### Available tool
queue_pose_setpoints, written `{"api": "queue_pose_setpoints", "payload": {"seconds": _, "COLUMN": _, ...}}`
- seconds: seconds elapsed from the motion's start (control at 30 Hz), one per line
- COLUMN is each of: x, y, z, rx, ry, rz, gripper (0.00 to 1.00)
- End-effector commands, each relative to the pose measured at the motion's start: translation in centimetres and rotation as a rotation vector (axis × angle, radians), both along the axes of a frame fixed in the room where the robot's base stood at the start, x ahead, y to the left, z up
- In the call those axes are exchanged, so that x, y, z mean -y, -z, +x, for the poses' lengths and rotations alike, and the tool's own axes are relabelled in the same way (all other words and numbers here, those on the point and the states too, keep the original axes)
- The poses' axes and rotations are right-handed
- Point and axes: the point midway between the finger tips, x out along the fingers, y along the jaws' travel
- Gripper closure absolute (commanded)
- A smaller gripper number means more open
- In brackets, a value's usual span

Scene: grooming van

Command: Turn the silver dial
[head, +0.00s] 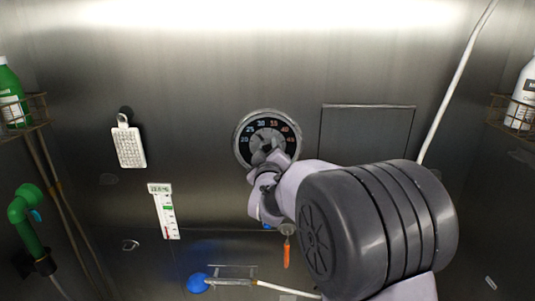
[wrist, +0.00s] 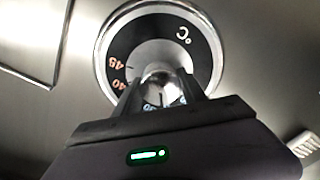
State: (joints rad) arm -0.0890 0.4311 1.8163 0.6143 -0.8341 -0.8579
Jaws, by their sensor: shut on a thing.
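The silver dial (wrist: 160,69) is a round metal knob in the middle of a black temperature ring (wrist: 118,62) with orange and white numbers and a °C mark. In the head view the ring (head: 239,142) is on the steel wall near the centre, and my gripper (head: 268,157) covers its lower middle. In the wrist view my gripper (wrist: 161,90) is shut on the dial, with one finger on each side of the knob. The fingers and gripper body hide the lower part of the ring and the knob's pointer.
A white brush-like block (head: 129,146) and a thermometer strip (head: 164,210) are on the wall at left. A square panel (head: 366,135) is right of the dial. Bottle racks (head: 24,112) flank both sides. A blue round head (head: 197,283) and an orange-handled tool (head: 286,255) are below.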

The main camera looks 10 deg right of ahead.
Motion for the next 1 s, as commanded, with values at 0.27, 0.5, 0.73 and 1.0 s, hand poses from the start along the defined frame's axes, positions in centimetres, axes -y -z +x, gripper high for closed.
{"api": "queue_pose_setpoints", "payload": {"seconds": 0.27, "x": -0.01, "y": 0.76, "z": -0.01, "rx": 0.038, "ry": -0.001, "rz": 0.177, "gripper": 0.92}}
{"api": "queue_pose_setpoints", "payload": {"seconds": 0.5, "x": 0.0, "y": 0.76, "z": 0.0, "rx": 0.08, "ry": 0.0, "rz": 0.396, "gripper": 0.92}}
{"api": "queue_pose_setpoints", "payload": {"seconds": 0.73, "x": -0.02, "y": 0.54, "z": 0.0, "rx": 0.117, "ry": 0.0, "rz": 0.588, "gripper": 0.92}}
{"api": "queue_pose_setpoints", "payload": {"seconds": 1.0, "x": -0.02, "y": 0.38, "z": 0.01, "rx": 0.148, "ry": 0.001, "rz": 0.754, "gripper": 0.92}}
